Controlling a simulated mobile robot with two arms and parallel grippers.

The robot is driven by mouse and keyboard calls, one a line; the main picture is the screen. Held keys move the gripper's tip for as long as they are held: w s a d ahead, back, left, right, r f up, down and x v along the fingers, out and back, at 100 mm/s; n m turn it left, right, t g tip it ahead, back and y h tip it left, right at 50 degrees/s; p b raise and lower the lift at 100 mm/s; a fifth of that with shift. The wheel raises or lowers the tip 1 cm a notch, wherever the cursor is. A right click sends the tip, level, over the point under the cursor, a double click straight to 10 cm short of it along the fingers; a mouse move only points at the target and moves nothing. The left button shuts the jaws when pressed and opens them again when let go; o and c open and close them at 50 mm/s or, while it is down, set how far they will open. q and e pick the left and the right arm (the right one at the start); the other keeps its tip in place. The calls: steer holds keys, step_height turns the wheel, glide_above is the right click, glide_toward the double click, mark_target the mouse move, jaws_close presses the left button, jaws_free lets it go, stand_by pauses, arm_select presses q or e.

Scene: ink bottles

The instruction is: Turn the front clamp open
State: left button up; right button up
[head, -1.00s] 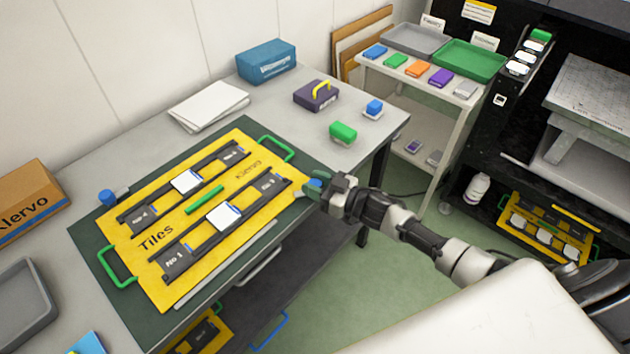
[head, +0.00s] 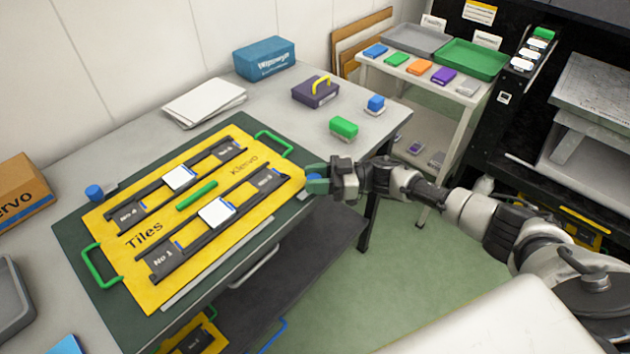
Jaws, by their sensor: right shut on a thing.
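The front clamp (head: 313,177) is blue and sits at the near right corner of the yellow tile board (head: 141,284). Only a little of it shows, as my gripper covers most of it. My right gripper (head: 317,180), with green fingertips, is shut on the clamp, its arm reaching in from the right. How far the clamp is turned is hidden. A second blue clamp (head: 94,191) stands at the board's far left corner. My left gripper is not in view.
The board has green handles at both ends (head: 272,143) and lies on a dark green mat (head: 70,238). A green block (head: 343,127), a small blue clamp-like piece (head: 375,103) and a purple box (head: 315,92) stand behind my gripper. Open floor lies right of the table.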

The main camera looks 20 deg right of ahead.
stand_by(0.3)
steer(key=o, duration=0.9)
steer(key=shift+a, duration=0.1)
steer(key=b+v, duration=0.2)
steer(key=v, duration=0.9)
steer(key=shift+w, duration=0.15)
